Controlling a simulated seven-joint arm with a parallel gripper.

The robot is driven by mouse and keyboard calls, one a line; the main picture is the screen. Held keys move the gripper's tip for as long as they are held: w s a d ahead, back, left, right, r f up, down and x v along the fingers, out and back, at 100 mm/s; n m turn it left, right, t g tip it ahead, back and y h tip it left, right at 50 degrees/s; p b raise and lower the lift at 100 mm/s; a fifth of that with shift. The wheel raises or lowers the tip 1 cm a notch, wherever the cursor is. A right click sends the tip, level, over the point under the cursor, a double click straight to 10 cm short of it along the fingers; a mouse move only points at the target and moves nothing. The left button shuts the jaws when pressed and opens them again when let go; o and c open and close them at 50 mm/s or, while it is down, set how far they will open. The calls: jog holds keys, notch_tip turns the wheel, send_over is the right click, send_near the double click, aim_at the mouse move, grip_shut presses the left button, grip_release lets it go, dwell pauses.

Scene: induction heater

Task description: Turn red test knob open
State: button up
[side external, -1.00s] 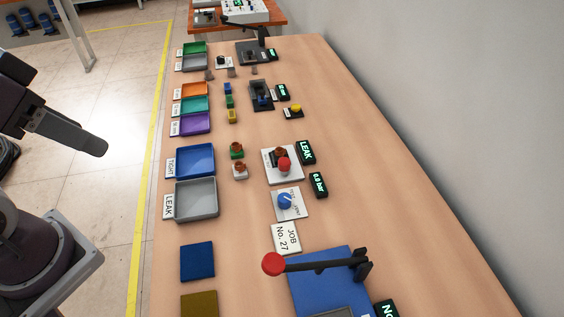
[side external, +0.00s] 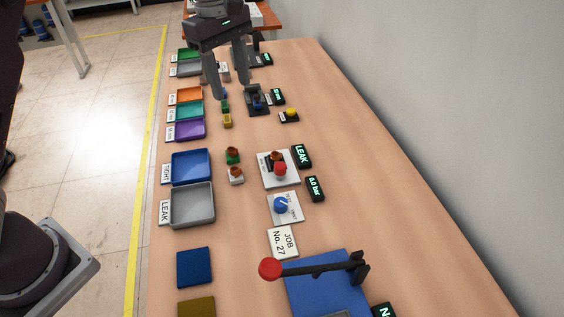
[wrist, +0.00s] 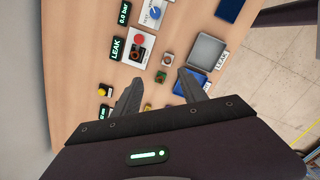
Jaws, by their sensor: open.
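The red knob (side external: 280,169) sits on a white plate (side external: 265,180) near the middle of the table, with a brown-orange part just behind it. The red knob also shows in the wrist view (wrist: 138,39), left of and beyond the fingers. A green "LEAK" display (side external: 301,156) stands beside the plate. My gripper (side external: 228,92) is open and empty, pointing down above the far part of the table, beyond the red knob. In the wrist view its two fingers (wrist: 160,88) are spread wide with nothing between them.
A blue dial (side external: 281,205) on a white plate and a "0.0 bar" display (side external: 315,188) lie nearer. Blue (side external: 208,164) and grey (side external: 211,207) trays stand left. A red-balled lever (side external: 270,269) rises in front. The table's right side (side external: 380,200) is clear.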

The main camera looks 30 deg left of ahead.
jog(key=w+d+f+n+y, duration=0.25)
jog(key=w+d+f, duration=0.3)
jog(key=f, duration=0.35)
jog(key=y, duration=0.3)
send_near(280, 166)
jog(key=f, duration=0.1)
jog(key=x, duration=0.7)
jog(key=shift+w+a+f, duration=0.15)
jog(key=shift+a+f, duration=0.15)
grip_shut()
